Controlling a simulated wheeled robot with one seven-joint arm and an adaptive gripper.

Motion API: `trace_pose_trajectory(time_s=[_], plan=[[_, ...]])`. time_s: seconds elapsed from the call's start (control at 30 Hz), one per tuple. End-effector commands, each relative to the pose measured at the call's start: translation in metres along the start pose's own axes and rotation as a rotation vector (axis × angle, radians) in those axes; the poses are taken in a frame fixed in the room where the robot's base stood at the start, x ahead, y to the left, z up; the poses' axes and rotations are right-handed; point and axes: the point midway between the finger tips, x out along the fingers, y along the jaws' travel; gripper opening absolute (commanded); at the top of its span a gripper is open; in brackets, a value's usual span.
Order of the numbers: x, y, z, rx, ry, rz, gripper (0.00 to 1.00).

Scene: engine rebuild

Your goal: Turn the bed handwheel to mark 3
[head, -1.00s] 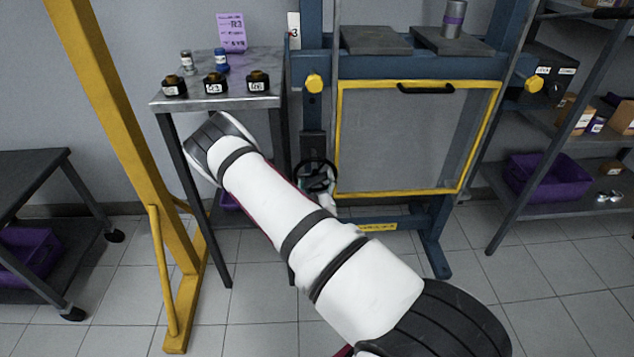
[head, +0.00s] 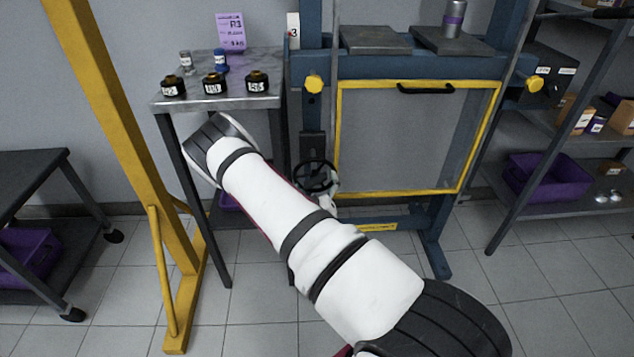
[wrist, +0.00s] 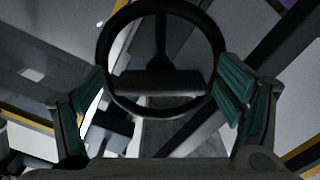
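The bed handwheel (head: 315,177) is a dark ring with spokes on the left side of the blue press (head: 410,68). In the wrist view the handwheel (wrist: 160,108) fills the upper middle. My gripper (wrist: 160,92) is open, with one teal-padded finger on each side of the wheel's lower part. I see no grip on the rim; whether a finger touches it I cannot tell. In the head view my gripper is mostly hidden behind my arm, just below the wheel.
A metal side table (head: 265,101) with several dark labelled pots stands left of the press. A yellow-framed guard (head: 420,140) covers the press front, right of the wheel. A yellow post (head: 125,130) stands at the left. Shelving with a purple bin (head: 548,178) is at the right.

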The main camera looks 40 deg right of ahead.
Motion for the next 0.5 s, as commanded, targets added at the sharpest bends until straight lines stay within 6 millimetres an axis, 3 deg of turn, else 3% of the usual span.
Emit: trace_pose_trajectory(time_s=[0.5], plan=[[-0.094,0.001,0.001,-0.002,-0.002,0.002,0.87]])
